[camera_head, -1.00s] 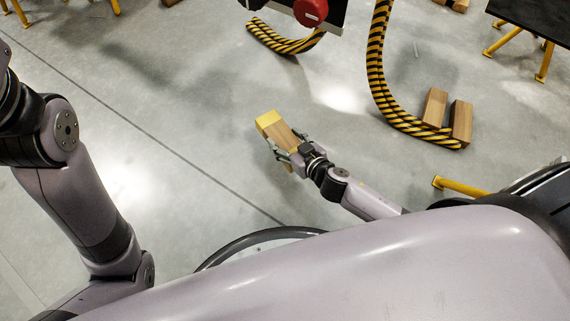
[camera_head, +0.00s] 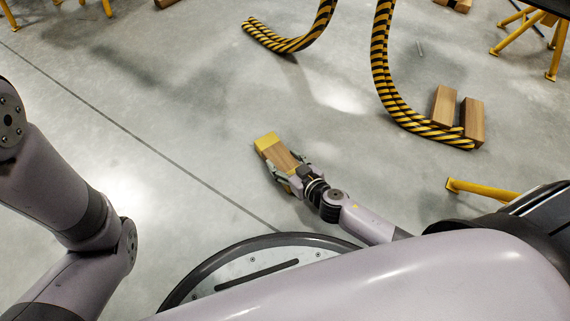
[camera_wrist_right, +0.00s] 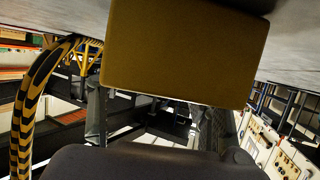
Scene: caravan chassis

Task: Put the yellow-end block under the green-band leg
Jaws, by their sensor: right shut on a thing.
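My right gripper (camera_head: 286,176) is shut on the yellow-end block (camera_head: 278,155), a wooden block with a yellow end that points away from my body. In the head view it is held over the grey floor. In the right wrist view the block's yellow end (camera_wrist_right: 185,50) fills the upper middle, and the gripper fingers (camera_wrist_right: 155,115) show below it. No green band shows on any leg in view. My left arm comes in from the left, but its gripper is outside the picture.
Two plain wooden blocks (camera_head: 445,106) stand at the right beside a black-and-yellow striped hose (camera_head: 385,80). Another striped length (camera_head: 285,44) lies at the top. Yellow-legged stands (camera_head: 510,42) are at the top right. A yellow bar (camera_head: 480,189) is near my right side. The floor left of the block is clear.

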